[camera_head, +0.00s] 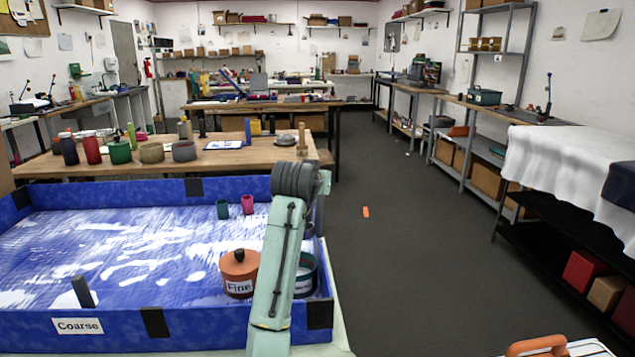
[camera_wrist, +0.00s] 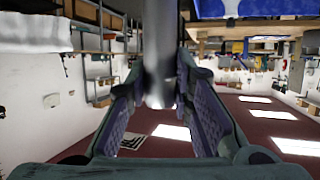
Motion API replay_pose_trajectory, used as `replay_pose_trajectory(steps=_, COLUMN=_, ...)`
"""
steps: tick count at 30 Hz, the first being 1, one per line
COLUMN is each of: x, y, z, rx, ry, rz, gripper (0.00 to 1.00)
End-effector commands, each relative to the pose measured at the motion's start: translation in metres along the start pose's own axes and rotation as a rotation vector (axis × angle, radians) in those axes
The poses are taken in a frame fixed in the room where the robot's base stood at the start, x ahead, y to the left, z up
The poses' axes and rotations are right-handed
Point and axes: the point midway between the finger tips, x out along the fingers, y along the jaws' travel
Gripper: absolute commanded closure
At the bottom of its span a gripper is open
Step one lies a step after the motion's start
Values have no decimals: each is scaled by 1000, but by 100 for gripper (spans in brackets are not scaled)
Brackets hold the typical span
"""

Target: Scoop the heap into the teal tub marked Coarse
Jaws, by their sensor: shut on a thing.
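A blue-walled tray (camera_head: 200,325) holds a white-streaked blue floor. A "Coarse" label (camera_head: 77,325) sits on the tray's front wall. A teal tub (camera_head: 308,265) stands at the tray's right end, partly behind my arm; I cannot read its label. An orange lidded tub marked Fine (camera_head: 239,268) stands left of it. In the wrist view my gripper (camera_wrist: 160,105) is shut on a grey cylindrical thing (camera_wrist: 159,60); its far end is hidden.
A wooden bench (camera_head: 215,165) with jars is behind. Open floor (camera_head: 400,260) lies to the right, before a cloth-covered table (camera_head: 575,165).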

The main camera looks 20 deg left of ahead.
Motion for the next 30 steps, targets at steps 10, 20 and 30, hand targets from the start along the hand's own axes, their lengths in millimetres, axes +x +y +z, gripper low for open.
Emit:
replay_pose_trajectory(steps=10, x=-10, y=0, z=-24, rx=-1, ry=3, rz=0, gripper=100)
replay_pose_trajectory(steps=20, x=-19, y=0, z=-46, rx=-1, ry=2, rz=1, gripper=100)
replay_pose_trajectory(steps=30, x=-19, y=-1, z=-47, rx=-1, ry=1, rz=1, gripper=100)
